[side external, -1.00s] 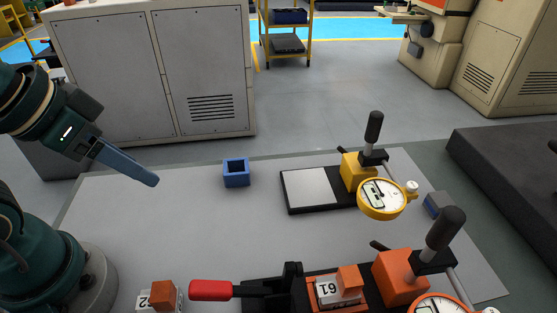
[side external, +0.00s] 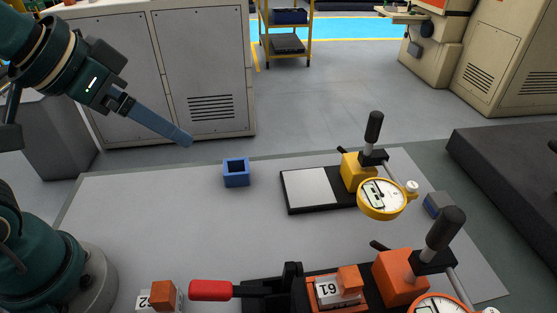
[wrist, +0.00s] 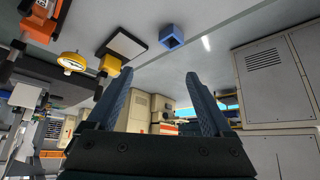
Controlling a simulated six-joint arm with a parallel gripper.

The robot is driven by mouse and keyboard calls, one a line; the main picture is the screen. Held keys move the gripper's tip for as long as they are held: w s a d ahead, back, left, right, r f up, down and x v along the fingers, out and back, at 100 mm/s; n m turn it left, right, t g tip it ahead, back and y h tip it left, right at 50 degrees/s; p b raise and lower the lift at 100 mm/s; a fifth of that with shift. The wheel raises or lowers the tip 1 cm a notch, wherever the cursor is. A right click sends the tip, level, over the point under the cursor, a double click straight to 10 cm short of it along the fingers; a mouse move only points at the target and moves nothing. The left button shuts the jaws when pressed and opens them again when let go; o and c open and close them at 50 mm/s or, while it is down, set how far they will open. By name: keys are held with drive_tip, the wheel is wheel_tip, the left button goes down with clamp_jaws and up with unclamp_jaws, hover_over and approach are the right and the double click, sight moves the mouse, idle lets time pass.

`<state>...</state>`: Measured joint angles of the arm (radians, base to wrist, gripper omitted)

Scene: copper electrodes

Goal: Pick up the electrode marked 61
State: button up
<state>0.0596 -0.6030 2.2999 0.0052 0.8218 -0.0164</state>
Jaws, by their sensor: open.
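The electrode marked 61 (side external: 328,290), a copper block on a white labelled holder, sits in the orange and black fixture (side external: 270,293) with a red-handled clamp, at the bottom of the side view. A second electrode (side external: 160,297) stands left of the red handle, cut by the frame edge; its label ends in 2. My gripper (side external: 186,139) is up at the left, above the far edge of the grey mat, well away from both electrodes. The wrist view shows its two blue fingers (wrist: 158,75) apart with nothing between them.
A blue square socket (side external: 236,178) stands on the mat (side external: 130,215). A yellow dial-gauge stand (side external: 357,172) with a black-rimmed plate is right of it. An orange gauge stand (side external: 400,278) is beside electrode 61. A dark slab (side external: 510,180) lies at the right. The mat's left half is mostly clear.

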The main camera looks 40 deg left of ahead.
drive_tip(key=w+d+r+m+h, duration=0.1)
drive_tip(key=w+d+m+h, duration=0.1)
drive_tip(key=w+d, duration=0.5)
drive_tip(key=m+g+h, duration=0.1)
drive_tip(key=m+g, duration=0.2)
drive_tip(key=m, duration=0.2)
hover_over(353, 276)
drive_tip(key=w+a, duration=0.3)
drive_tip(key=a, duration=0.3)
wheel_tip(353, 276, down, 7)
drive_tip(key=shift+m+g, duration=0.5)
drive_tip(key=shift+m, duration=0.2)
drive_tip(key=s+d+f, duration=0.1)
drive_tip(key=f, duration=0.1)
drive_tip(key=s+d+f, duration=0.1)
drive_tip(key=d+f, duration=0.1)
drive_tip(key=s+d+f, duration=0.2)
drive_tip(key=shift+f, duration=0.15)
drive_tip(key=shift+x, duration=2.35)
drive_tip(key=shift+a, duration=0.1)
clamp_jaws()
